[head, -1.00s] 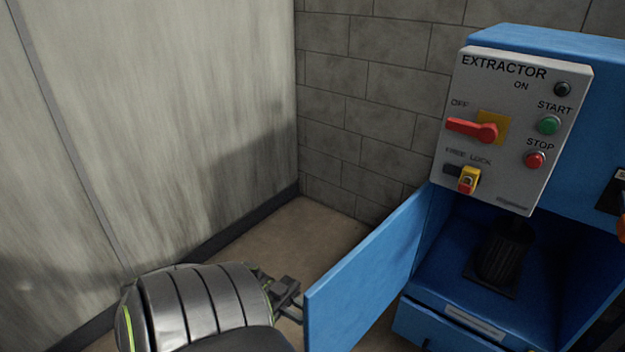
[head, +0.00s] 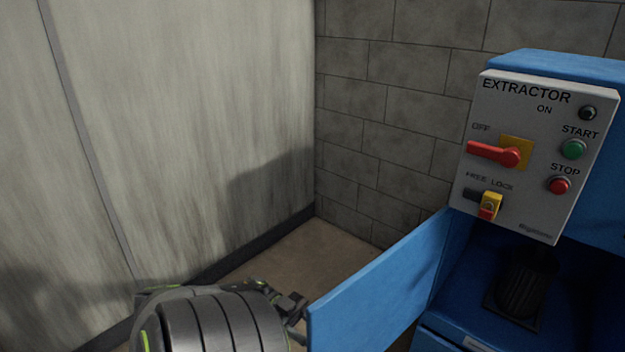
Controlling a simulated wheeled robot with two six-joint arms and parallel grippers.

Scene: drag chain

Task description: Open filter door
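The blue filter door (head: 375,290) stands swung open to the left of the blue extractor cabinet (head: 470,290), showing the cabinet's inside. A black cylindrical part (head: 527,284) sits inside the opening. My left arm comes in at the bottom, and my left gripper (head: 296,312) is beside the door's free edge, mostly hidden behind my arm and the door. I cannot tell whether its fingers touch the door or are open or shut. My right gripper is out of view.
A grey control panel (head: 540,150) on the cabinet has a red switch handle (head: 493,153) pointing to OFF, a yellow and red lock, and START and STOP buttons. A block wall (head: 400,110) is behind. A pale panel wall (head: 180,140) stands left. Some floor (head: 300,255) is clear.

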